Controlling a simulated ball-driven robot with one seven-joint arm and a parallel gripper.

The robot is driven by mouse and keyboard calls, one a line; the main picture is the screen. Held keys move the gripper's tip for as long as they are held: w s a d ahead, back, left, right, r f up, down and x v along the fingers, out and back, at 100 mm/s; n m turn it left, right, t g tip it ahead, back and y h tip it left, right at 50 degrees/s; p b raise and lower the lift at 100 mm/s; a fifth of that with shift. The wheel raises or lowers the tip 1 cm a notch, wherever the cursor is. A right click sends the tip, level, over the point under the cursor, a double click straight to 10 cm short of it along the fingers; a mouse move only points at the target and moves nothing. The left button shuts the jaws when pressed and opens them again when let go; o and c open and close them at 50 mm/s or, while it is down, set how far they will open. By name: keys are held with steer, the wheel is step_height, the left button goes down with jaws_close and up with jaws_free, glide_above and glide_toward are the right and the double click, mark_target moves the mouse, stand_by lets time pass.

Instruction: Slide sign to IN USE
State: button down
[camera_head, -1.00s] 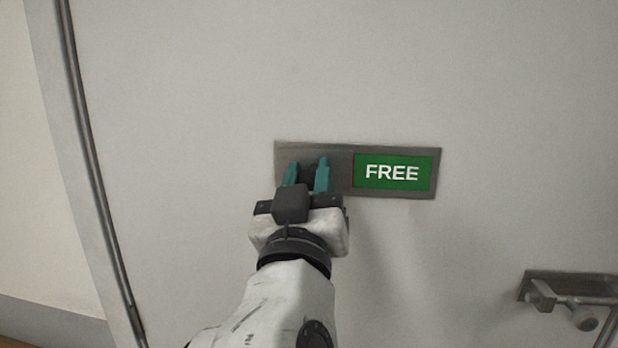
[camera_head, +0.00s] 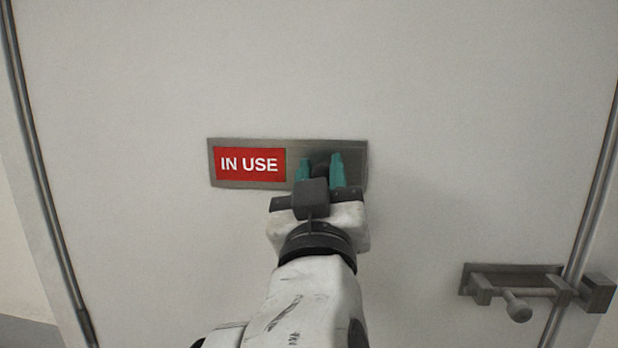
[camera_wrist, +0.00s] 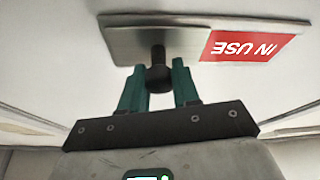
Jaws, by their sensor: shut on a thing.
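The sliding sign (camera_head: 250,163) is a metal plate on a pale door. Its left part shows a red panel with IN USE, and its slider covers the right part. In the wrist view the red panel (camera_wrist: 248,46) appears upside down at the right. My gripper (camera_head: 320,170) is at the right part of the sign, its two teal fingers shut on a dark round knob (camera_wrist: 158,76) that stands out from the slider. In the head view the knob is mostly hidden between the fingers and behind my wrist.
A metal bolt latch (camera_head: 520,288) with a small knob is on the door at the lower right. The door (camera_head: 450,100) is otherwise bare and flat around the sign. Its edges run along the left and right sides.

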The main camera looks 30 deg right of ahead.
steer(key=shift+s+d, duration=0.1)
steer(key=shift+d, duration=0.05)
steer(key=c, duration=0.8)
jaws_free()
steer(key=shift+d, duration=0.15)
steer(key=shift+c, duration=0.2)
steer(key=shift+s+a+f, duration=0.15)
steer(key=shift+s+a, duration=0.05)
steer(key=shift+a, duration=0.05)
steer(key=b+v, duration=0.4)
steer(key=v, duration=0.6)
steer(key=shift+a, duration=0.1)
